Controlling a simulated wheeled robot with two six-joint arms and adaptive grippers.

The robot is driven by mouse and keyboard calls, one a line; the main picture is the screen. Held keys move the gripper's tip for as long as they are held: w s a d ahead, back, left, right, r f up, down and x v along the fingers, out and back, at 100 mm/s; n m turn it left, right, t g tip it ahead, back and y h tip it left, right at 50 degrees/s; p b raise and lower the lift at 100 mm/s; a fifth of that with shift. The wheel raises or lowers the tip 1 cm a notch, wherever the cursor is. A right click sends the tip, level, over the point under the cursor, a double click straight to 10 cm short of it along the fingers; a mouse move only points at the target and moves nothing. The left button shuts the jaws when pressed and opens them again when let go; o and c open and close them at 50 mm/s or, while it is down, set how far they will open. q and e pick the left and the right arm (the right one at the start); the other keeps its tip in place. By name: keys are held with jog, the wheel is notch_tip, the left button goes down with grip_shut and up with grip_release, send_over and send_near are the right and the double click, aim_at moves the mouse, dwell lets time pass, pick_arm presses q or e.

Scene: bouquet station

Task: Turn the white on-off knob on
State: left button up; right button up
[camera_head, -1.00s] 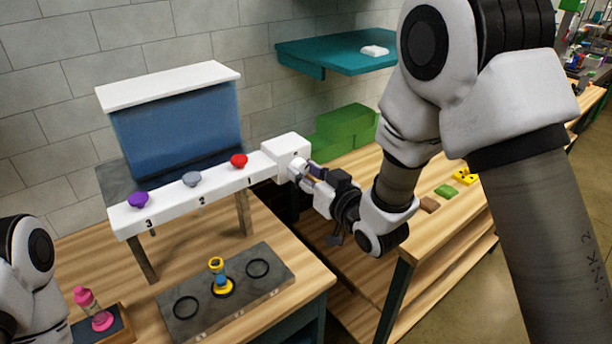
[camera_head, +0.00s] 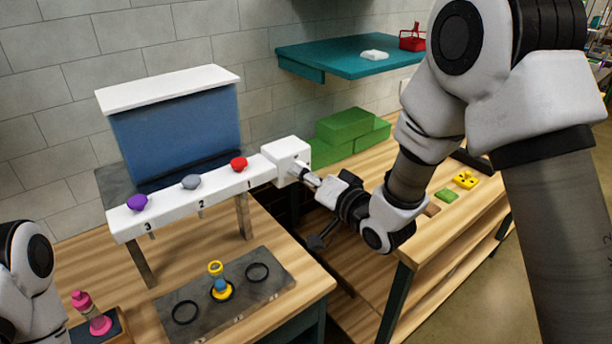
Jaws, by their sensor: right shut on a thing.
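The white on-off knob (camera_head: 298,172) sits on the face of a white box (camera_head: 287,150) at the right end of the white numbered rail. My right gripper (camera_head: 310,179) reaches it from the right, with its fingers shut on the knob. The fingers hide most of the knob, so its exact angle is hard to read. Only part of my left arm shows at the left edge, and its gripper is out of view.
The rail (camera_head: 190,203) carries a purple knob (camera_head: 137,202), a grey knob (camera_head: 191,182) and a red knob (camera_head: 239,163). Below stands a grey plate (camera_head: 190,292) with a yellow-blue vessel (camera_head: 219,280). Green blocks (camera_head: 345,130) lie behind my right gripper.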

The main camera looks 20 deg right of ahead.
jog(key=shift+r, duration=0.15)
jog(key=o, duration=1.1)
jog(key=shift+o, duration=0.2)
jog(key=shift+d, duration=0.1)
jog(key=v, duration=0.7)
jog(key=shift+s, duration=0.25)
jog(key=shift+w, duration=0.1)
